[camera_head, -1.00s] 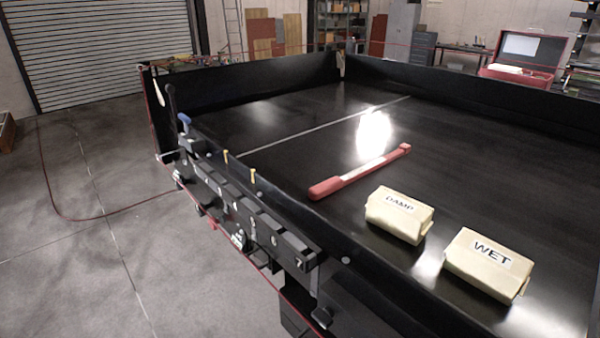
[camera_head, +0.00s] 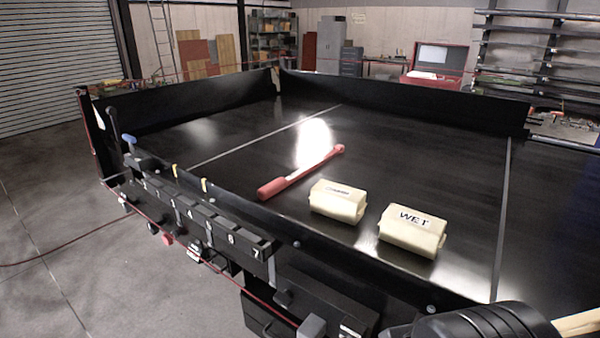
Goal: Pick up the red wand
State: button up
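The red wand (camera_head: 299,174) lies flat and slanted on the black conveyor belt (camera_head: 420,165). Its thick handle end is at the lower left, near the belt's front side wall, and its thin end points up and right. Nothing covers it or touches it. My gripper does not show clearly in this view, and nothing is seen holding the wand.
Two cream blocks, one with a faint label (camera_head: 337,201) and one marked WET (camera_head: 412,231), sit right of the wand. Numbered black bins (camera_head: 215,226) hang outside the front wall. A black ribbed shape (camera_head: 490,326), which I cannot identify, fills the bottom right.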

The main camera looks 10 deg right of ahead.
aim_at(268, 190)
jog(key=z, duration=3.5)
jog(key=u, duration=3.5)
jog(key=j+z, duration=0.1)
jog(key=z, duration=0.75)
jog(key=i+j+z, duration=0.1)
jog(key=j+z, duration=0.25)
jog(key=j, duration=0.5)
jog(key=j+z, duration=0.4)
jog(key=j, duration=0.4)
jog(key=k+j+z, duration=0.15)
jog(key=j+z, duration=0.2)
jog(key=j, duration=0.5)
